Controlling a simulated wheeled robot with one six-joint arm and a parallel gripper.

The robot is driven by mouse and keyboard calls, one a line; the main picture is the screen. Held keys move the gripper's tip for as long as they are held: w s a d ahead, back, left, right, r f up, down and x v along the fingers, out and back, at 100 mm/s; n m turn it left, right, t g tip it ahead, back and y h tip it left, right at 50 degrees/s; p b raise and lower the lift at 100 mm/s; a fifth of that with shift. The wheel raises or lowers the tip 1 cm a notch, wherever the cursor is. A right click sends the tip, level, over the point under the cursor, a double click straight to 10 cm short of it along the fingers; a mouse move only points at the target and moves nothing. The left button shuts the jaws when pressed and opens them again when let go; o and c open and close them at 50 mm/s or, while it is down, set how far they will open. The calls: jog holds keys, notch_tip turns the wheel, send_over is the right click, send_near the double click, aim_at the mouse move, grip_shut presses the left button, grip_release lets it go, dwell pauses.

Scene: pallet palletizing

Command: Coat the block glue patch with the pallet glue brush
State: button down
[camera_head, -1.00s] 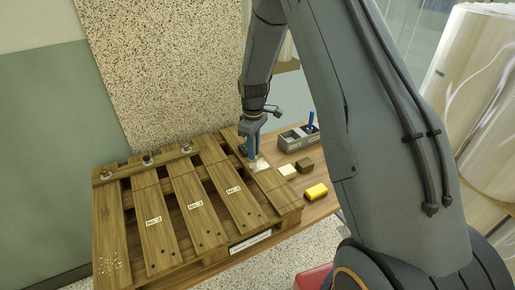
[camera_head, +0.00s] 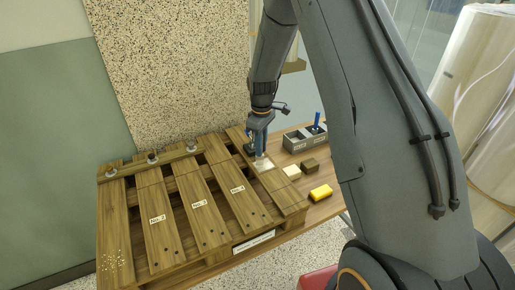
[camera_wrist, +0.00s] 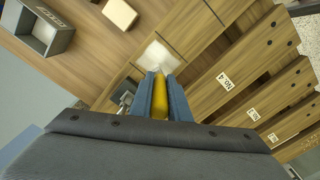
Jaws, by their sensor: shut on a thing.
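My gripper (camera_wrist: 160,98) is shut on the pallet glue brush (camera_wrist: 160,104), whose yellow handle shows between the blue fingers in the wrist view. The brush's pale tip points at the whitish glue patch (camera_wrist: 163,55) and overlaps its near edge there. I cannot tell whether the bristles touch it. In the head view my gripper (camera_head: 259,152) points down just above the glue patch (camera_head: 264,164), which lies on the rightmost board of the wooden pallet (camera_head: 114,217). The brush is mostly hidden by the fingers in that view.
Right of the pallet, the table (camera_head: 327,209) holds a grey divided tray (camera_head: 296,146) with a blue-handled tool (camera_head: 317,119). A cream block (camera_head: 292,172), a brown block (camera_head: 310,165) and a yellow block (camera_head: 321,192) lie in front of it. Metal fittings (camera_head: 152,159) stand on the pallet's back rail.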

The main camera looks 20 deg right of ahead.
jog(key=shift+w+d+r, duration=0.1)
jog(key=shift+w+d, duration=0.05)
jog(key=shift+d, duration=0.45)
jog(key=shift+w+d, duration=0.15)
jog(key=shift+d, duration=0.45)
jog(key=shift+w+d+b, duration=0.2)
jog(key=shift+d+b, duration=0.1)
jog(key=shift+d, duration=0.9)
notch_tip(320, 180, up, 7)
jog(key=p, duration=0.3)
jog(key=c, duration=2.4)
grip_release()
grip_shut()
